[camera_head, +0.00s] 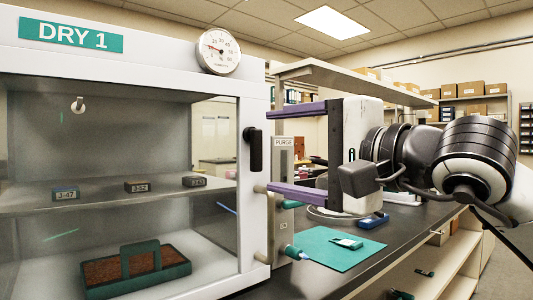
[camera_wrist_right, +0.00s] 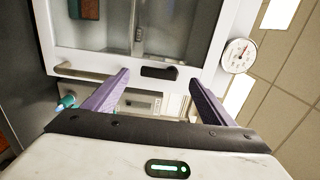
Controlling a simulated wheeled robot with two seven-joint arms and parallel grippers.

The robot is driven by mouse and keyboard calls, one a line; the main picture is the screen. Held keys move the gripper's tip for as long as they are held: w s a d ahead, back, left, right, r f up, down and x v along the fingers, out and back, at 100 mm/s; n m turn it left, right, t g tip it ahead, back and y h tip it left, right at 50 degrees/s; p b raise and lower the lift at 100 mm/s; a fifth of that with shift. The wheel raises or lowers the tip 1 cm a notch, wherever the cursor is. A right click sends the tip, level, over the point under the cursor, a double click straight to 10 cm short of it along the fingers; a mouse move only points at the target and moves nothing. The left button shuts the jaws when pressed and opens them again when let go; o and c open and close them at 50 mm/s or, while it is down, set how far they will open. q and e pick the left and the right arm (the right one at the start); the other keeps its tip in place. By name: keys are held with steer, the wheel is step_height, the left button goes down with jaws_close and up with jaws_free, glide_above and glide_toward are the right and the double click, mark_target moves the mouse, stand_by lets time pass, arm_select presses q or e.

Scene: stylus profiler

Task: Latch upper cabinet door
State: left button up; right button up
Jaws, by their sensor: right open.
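The white dry cabinet (camera_head: 150,55) labelled DRY 1 fills the left of the head view. Its glazed upper door (camera_head: 253,215) looks flush with the front, but I cannot tell whether it is fully seated. The black latch handle (camera_head: 255,150) stands upright on the right frame; it also shows in the right wrist view (camera_wrist_right: 159,72). My right gripper (camera_head: 269,150) is open, its purple fingers pointing at the cabinet, one above and one below the latch's height. In the wrist view the latch lies between the fingertips (camera_wrist_right: 160,77), with nothing gripped. My left gripper is out of view.
A round dial gauge (camera_head: 218,51) sits on the cabinet's top right. Inside are small labelled boxes (camera_head: 66,194) on a shelf and a teal handled tray (camera_head: 135,270). A teal mat (camera_head: 325,250) with a small device lies on the dark bench (camera_head: 410,225), below my right gripper.

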steer(key=v, duration=0.5)
steer(key=shift+s, duration=0.1)
